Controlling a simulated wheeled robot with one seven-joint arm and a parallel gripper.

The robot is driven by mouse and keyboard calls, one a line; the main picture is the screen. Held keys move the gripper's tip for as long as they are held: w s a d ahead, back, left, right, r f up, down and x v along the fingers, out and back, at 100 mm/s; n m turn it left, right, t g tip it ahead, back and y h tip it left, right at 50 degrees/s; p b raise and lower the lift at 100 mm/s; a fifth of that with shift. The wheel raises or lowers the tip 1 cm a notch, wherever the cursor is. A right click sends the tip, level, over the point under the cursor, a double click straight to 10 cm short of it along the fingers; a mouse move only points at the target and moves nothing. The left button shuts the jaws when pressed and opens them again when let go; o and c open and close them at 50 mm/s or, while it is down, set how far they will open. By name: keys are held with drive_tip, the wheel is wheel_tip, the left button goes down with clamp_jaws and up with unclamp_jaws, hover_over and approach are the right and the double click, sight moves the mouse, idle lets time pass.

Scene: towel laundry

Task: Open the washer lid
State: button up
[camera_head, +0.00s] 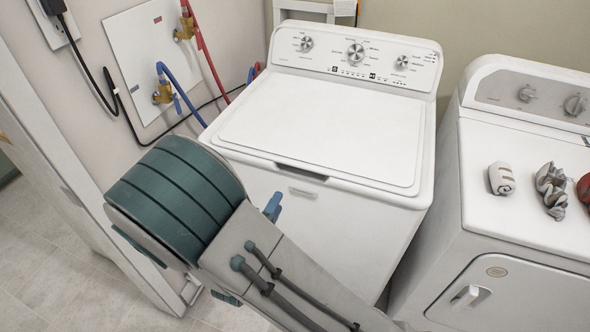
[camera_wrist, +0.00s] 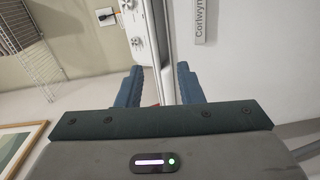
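The white washer (camera_head: 330,230) stands in the middle of the head view. Its lid (camera_head: 325,130) lies flat and closed, with a dark handle recess (camera_head: 300,172) at the front edge. My gripper (camera_head: 272,207) is mostly hidden behind my arm, with a blue finger showing close to the washer's front, left of and below the recess. In the wrist view, the two blue fingers of my gripper (camera_wrist: 159,88) are apart. The washer's top front edge (camera_wrist: 160,45) runs between them in the picture. I cannot tell whether either finger touches it.
A white dryer (camera_head: 530,190) stands to the right, with rolled and crumpled cloths (camera_head: 551,188) on top. Blue and red hoses (camera_head: 205,55) and a black cord run along the left wall. A framed picture (camera_wrist: 20,145) and wire rack (camera_wrist: 40,40) show in the wrist view.

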sight(297, 167)
drive_tip(key=shift+t+h, duration=0.3)
drive_tip(key=p+x, duration=0.1)
drive_tip(key=x, duration=1.2)
drive_tip(key=shift+w+d+r+p, duration=0.1)
drive_tip(key=shift+r+p, duration=0.05)
drive_tip(key=shift+p, duration=0.2)
clamp_jaws()
